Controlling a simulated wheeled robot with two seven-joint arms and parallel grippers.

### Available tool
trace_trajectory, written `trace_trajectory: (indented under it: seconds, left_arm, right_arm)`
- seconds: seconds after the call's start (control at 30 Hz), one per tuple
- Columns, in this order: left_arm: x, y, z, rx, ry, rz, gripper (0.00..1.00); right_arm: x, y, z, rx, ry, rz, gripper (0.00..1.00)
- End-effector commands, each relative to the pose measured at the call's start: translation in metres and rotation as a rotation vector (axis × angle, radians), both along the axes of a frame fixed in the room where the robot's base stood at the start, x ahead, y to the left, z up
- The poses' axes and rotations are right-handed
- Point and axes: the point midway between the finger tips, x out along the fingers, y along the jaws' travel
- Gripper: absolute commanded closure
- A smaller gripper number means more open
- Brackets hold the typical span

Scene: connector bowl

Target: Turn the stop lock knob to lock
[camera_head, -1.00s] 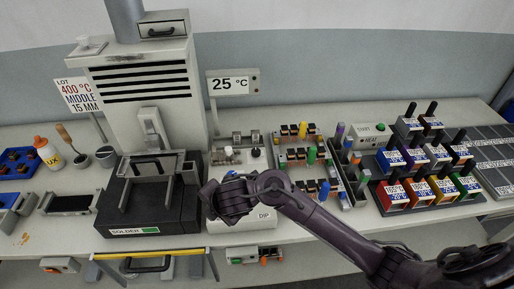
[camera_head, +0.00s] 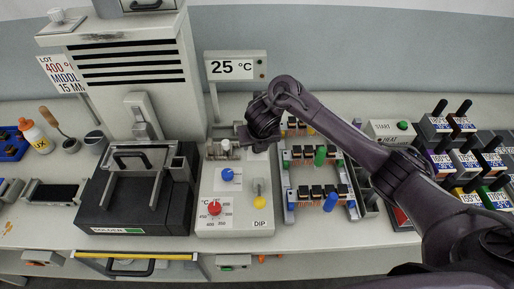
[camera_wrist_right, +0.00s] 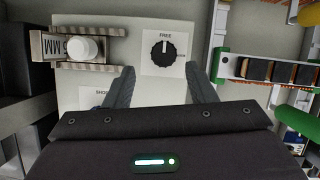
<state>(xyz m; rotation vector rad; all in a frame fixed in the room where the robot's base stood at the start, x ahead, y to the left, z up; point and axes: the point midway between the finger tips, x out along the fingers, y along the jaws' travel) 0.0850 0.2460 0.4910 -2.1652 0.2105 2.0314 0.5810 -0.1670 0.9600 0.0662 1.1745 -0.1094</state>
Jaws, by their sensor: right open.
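The stop lock knob (camera_wrist_right: 163,50) is a round black knob on a white label plate in the right wrist view. Its white pointer mark faces up toward the word FREE; a second label to its right is too small to read surely. My right gripper (camera_wrist_right: 160,75) is open and empty, with its two fingers on either side below the knob, apart from it. In the head view my right gripper (camera_head: 250,138) is over the back of the white dip control panel (camera_head: 205,190) and hides the knob. My left gripper is not in view.
A white knob (camera_wrist_right: 82,48) on a metal slider sits left of the black knob. Blue (camera_head: 228,175), red (camera_head: 214,208) and yellow (camera_head: 260,202) knobs are on the panel's front. Board racks (camera_head: 318,172) stand to the right and the black solder pot (camera_head: 110,205) to the left.

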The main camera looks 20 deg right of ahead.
Motion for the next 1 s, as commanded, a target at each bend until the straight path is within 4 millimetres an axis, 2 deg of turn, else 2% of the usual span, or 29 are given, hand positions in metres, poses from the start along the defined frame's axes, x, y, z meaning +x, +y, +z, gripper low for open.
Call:
trace_trajectory:
  seconds: [0.07,0.13,0.4,0.57,0.9,1.0]
  left_arm:
    - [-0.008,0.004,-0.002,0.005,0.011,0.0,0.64]
    - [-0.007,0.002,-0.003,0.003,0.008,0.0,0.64]
    - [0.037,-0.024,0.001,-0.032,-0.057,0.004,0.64]
    - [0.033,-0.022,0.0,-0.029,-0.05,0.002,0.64]
    - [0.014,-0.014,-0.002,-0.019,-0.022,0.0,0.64]
    - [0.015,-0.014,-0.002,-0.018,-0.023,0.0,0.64]
  right_arm:
    - [0.004,-0.002,-0.012,-0.001,0.001,-0.004,0.49]
    - [0.008,-0.002,-0.019,0.002,0.001,-0.004,0.49]
    - [0.014,-0.002,-0.03,0.0,-0.003,-0.002,0.49]
    - [0.014,-0.002,-0.03,0.0,-0.003,-0.002,0.49]
    - [0.014,-0.002,-0.03,0.0,-0.003,-0.002,0.93]
    - [0.014,-0.002,-0.03,0.0,-0.003,-0.003,0.94]
